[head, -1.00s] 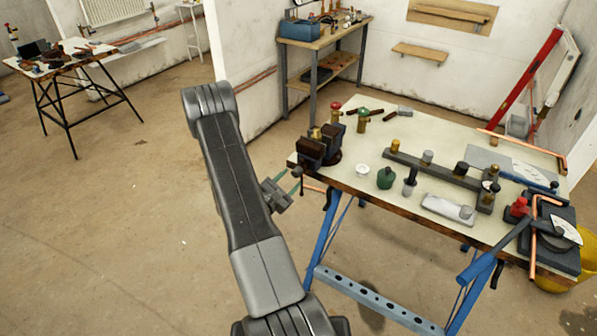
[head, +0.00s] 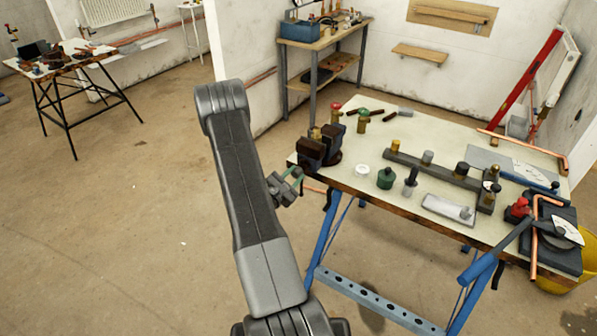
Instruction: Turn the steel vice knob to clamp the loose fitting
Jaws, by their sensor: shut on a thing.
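The dark vice (head: 314,152) stands at the left corner of the workbench. A small brass-coloured fitting (head: 315,133) shows at its jaws; I cannot tell how tightly it sits. My gripper (head: 297,180) is at the front of the vice, just off the bench's left edge, with its greenish fingertips at the vice's screw end. It is shut on the steel vice knob, which is mostly hidden by the fingers.
The workbench (head: 350,178) holds a white round cap (head: 362,169), a green bottle-like piece (head: 385,178), a dark bar with several fittings (head: 435,172) and a pipe bender (head: 553,240). Blue bench legs stand below.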

